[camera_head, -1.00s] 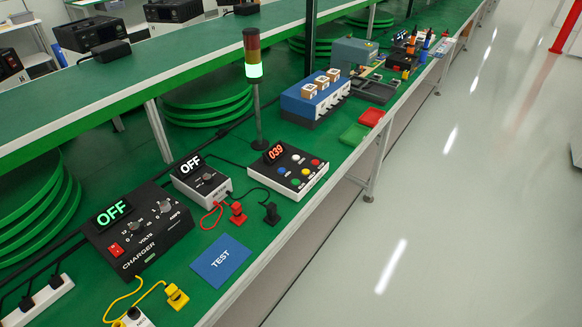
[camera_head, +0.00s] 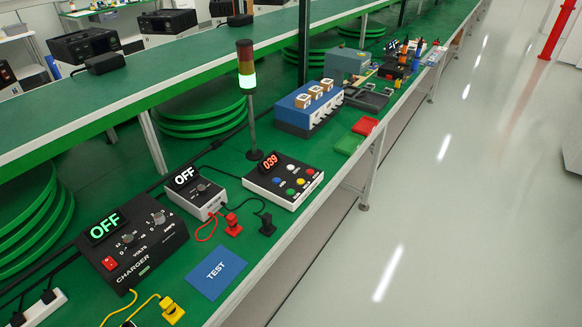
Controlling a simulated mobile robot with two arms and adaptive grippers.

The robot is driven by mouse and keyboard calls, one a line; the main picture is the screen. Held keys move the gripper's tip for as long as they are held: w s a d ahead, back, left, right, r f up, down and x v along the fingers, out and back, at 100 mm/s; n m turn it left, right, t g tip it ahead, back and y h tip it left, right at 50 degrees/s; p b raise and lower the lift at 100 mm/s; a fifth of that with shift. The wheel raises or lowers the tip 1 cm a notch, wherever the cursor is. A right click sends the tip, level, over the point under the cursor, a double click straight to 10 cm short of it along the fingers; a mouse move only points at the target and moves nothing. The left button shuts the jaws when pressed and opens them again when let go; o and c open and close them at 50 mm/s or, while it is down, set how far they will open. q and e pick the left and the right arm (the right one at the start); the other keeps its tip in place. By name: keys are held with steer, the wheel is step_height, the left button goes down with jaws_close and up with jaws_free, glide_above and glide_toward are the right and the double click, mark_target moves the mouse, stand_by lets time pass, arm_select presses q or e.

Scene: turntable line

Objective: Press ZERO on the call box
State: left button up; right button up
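The call box (camera_head: 284,180) sits on the green bench near the middle of the view. It has a black sloped top in a white case, a small display reading 039 in red, and several coloured buttons: white, blue, green, red and yellow. The button labels are too small to read, so I cannot tell which one is ZERO. Neither of my grippers is in view.
Left of the box are a small meter (camera_head: 195,193) reading OFF and a black charger (camera_head: 131,240) reading OFF. Green and red trays (camera_head: 365,126) and a blue unit (camera_head: 307,109) stand beyond. The floor at right is clear.

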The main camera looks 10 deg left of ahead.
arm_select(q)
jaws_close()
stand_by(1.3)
